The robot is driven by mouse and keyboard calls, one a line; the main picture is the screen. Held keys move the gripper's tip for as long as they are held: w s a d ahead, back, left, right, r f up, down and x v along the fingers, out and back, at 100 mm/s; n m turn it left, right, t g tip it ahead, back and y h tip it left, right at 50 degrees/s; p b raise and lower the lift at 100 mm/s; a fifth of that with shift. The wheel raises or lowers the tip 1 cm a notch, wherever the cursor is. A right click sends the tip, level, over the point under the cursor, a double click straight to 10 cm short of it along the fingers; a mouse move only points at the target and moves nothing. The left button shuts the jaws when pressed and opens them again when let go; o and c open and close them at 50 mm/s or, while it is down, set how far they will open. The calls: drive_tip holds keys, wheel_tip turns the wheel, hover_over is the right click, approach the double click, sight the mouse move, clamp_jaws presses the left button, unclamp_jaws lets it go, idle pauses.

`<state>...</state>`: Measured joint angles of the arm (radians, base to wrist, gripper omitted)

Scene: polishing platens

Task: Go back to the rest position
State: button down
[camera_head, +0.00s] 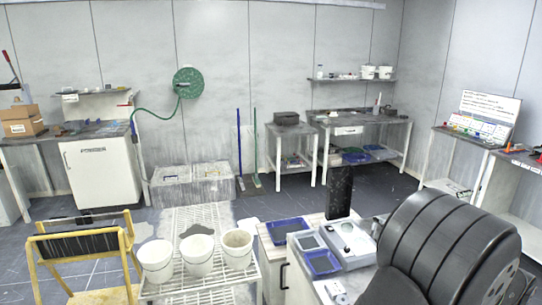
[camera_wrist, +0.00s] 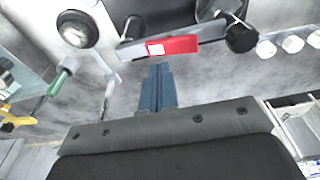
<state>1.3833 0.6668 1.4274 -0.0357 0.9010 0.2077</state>
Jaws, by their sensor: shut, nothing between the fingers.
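My gripper (camera_wrist: 161,68) shows in the wrist view as two blue-grey fingers side by side, shut with nothing between them. It points up the picture, away from the dark wrist housing. Beyond the fingertips is a red and white part (camera_wrist: 160,48) on a grey bar; I cannot tell what it belongs to or how far off it is. In the head view my dark arm fills the lower right, and I cannot make out the fingers there.
Blue trays (camera_head: 287,229) and a grey device (camera_head: 347,243) sit on the bench close to my arm. Open floor lies behind.

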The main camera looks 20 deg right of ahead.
wheel_tip(320, 180, down, 3)
drive_tip(key=shift+r, duration=0.15)
drive_tip(key=a+r+t, duration=0.3)
drive_tip(key=r, duration=0.9)
drive_tip(key=shift+s, duration=0.45)
drive_tip(key=d+f+g, duration=0.1)
drive_tip(key=f, duration=0.2)
drive_tip(key=d+f+g, duration=0.1)
drive_tip(key=f, duration=0.3)
drive_tip(key=w+d+f+g, duration=0.1)
drive_tip(key=f, duration=0.3)
drive_tip(key=shift+f, duration=0.15)
idle(0.4)
